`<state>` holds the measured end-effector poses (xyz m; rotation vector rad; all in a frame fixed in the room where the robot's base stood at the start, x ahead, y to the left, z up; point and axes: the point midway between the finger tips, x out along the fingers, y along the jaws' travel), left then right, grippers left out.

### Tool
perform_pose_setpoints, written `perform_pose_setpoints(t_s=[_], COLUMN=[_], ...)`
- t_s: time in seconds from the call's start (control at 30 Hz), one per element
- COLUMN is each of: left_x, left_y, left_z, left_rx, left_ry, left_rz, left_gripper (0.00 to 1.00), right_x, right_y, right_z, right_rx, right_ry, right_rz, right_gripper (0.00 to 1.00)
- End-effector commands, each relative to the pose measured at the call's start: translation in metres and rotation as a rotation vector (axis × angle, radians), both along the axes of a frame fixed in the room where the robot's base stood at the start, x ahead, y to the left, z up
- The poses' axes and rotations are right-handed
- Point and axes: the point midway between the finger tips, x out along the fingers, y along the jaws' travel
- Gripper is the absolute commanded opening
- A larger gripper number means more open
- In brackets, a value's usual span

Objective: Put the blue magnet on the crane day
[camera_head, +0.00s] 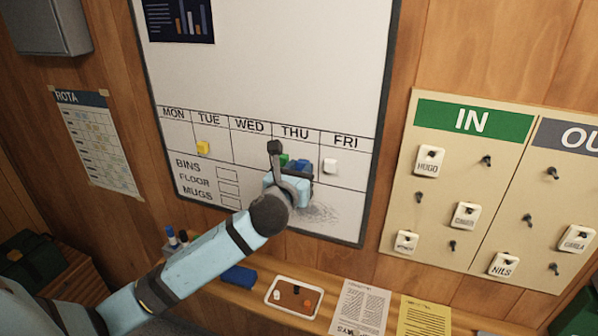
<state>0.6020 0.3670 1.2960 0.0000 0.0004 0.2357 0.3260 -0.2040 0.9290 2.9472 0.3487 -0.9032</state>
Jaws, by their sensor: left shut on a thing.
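A whiteboard (280,60) on the wall has a day row marked MON, TUE, WED, THU and FRI. My left gripper (290,163) is in front of the THU cell, close to the board, shut on the blue magnet (303,166). The gripper partly hides the magnet, and I cannot tell whether it touches the board. A green magnet (284,159) shows in the THU area, partly hidden by the gripper. No readable crane note shows. My right gripper is not in view.
A shelf (255,298) below holds pens, a blue eraser (239,275), a tray (279,283) with small items and printed sheets (360,308). An IN/OUT tag board (395,215) hangs right; a ROTA sheet (98,140) hangs left.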

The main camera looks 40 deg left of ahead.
Motion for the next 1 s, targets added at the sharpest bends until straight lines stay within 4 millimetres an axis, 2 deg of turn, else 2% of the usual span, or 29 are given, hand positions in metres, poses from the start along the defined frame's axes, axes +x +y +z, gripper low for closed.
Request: perform_pose_setpoints(t_s=[1.0], left_x=[0.0092], left_y=[0.0024], left_z=[0.0002], left_rx=[0.000], left_ry=[0.000], left_rz=[0.000], left_gripper=[0.00], right_x=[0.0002], right_y=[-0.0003], right_z=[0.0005], right_rx=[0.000], right_ry=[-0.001], right_rz=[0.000], right_gripper=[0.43])
